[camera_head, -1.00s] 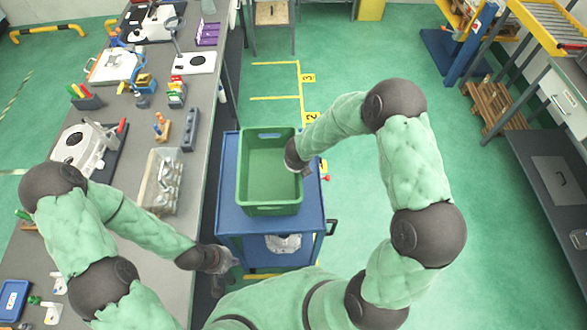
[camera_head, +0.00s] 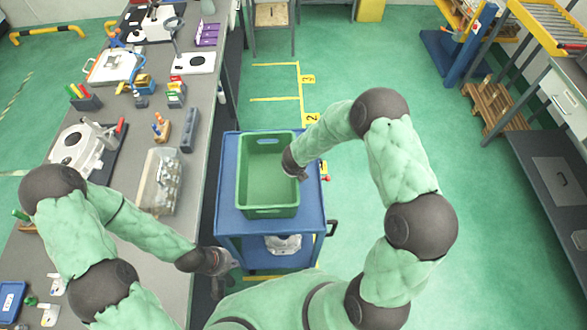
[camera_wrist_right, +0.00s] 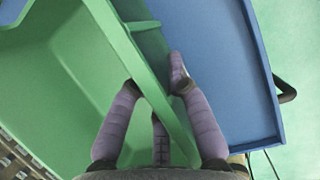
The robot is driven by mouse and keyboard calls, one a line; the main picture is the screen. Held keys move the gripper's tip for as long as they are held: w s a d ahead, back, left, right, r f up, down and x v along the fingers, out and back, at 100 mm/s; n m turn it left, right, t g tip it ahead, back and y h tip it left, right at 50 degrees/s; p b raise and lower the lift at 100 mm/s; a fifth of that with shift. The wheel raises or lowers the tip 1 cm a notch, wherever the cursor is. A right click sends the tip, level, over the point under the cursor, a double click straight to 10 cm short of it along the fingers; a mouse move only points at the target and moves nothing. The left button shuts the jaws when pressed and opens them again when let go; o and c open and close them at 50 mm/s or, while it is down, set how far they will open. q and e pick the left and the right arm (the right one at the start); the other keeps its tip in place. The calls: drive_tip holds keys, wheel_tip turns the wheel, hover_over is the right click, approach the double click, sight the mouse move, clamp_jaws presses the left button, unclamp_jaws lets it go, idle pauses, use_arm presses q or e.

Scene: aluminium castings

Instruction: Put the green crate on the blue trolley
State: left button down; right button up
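The green crate (camera_head: 268,212) is an empty open box within the outline of the blue trolley's top (camera_head: 310,222). It looks upright; I cannot tell whether its base touches the trolley top or is slightly above it. My right gripper (camera_head: 299,174) is at the crate's right wall. In the right wrist view, the fingers of this gripper (camera_wrist_right: 157,85) close on both sides of the crate's wall (camera_wrist_right: 135,60), with the blue trolley top (camera_wrist_right: 220,60) beyond. My left gripper (camera_head: 222,262) hangs between the workbench and the trolley, holding nothing visible; its fingers are too small to read.
The grey workbench (camera_head: 205,105) along the left carries castings, tools and a clear bin (camera_head: 160,182) of parts. The trolley has a dark handle (camera_head: 332,227) at its right and a pale part on its lower shelf.

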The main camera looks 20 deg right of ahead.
drive_tip(key=shift+o, duration=1)
drive_tip(key=shift+r, duration=0.1)
drive_tip(key=shift+r, duration=0.25)
drive_tip(key=p+v, duration=0.2)
drive_tip(key=v, duration=0.8)
drive_tip(key=shift+s+r+p, duration=0.1)
drive_tip(key=shift+s+p, duration=0.05)
drive_tip(key=shift+p, duration=0.15)
drive_tip(key=shift+s+a+r, duration=0.1)
drive_tip(key=shift+s+r, duration=0.2)
drive_tip(key=shift+r, duration=0.3)
drive_tip(key=shift+f, duration=0.1)
